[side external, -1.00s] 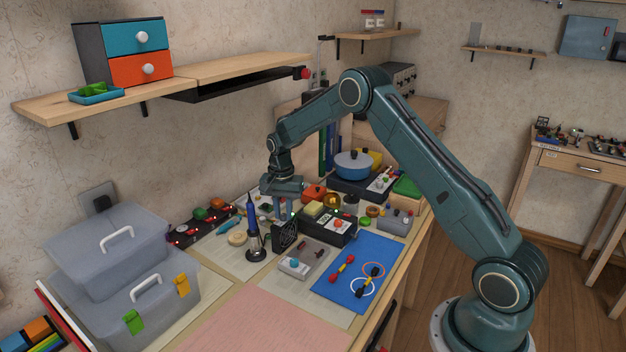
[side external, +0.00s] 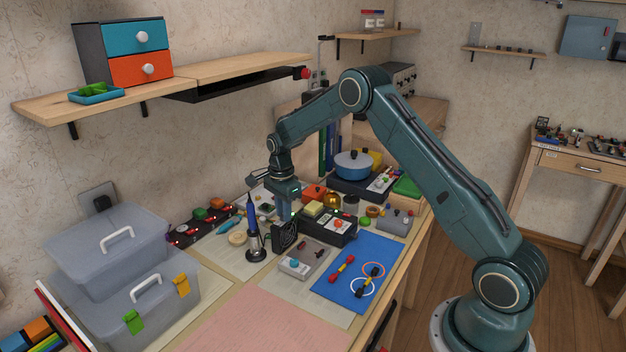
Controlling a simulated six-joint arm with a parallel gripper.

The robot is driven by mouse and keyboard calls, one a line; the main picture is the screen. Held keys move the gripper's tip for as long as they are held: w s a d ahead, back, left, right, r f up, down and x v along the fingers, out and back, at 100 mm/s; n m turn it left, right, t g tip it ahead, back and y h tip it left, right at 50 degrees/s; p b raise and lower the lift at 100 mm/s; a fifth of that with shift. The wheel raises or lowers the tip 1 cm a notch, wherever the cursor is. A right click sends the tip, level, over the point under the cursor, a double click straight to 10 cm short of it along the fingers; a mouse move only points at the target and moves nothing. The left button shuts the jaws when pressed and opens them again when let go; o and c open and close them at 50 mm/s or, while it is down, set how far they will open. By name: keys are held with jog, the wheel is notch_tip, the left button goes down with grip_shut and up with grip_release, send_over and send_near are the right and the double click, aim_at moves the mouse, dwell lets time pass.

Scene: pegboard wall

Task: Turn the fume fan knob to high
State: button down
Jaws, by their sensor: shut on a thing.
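The fume fan (side external: 284,237) is a small black box with a round grille, standing on the bench beside the soldering iron stand. My gripper (side external: 285,216) points straight down at the top of the fan, its fingers seen nearly edge-on. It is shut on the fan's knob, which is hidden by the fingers. The knob's pointer and any setting marks cannot be made out.
A soldering iron (side external: 252,216) stands upright close to the left of the fan. A black box with a yellow sponge (side external: 314,209) is close on the right. A grey control box (side external: 295,265) lies in front. The pink mat (side external: 265,322) is clear.

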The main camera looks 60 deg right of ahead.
dwell(0.3)
jog(key=c, duration=1.3)
grip_release()
jog(key=shift+r, duration=0.15)
notch_tip(320, 180, up, 14)
jog(key=shift+f, duration=0.2)
jog(key=shift+r, duration=0.1)
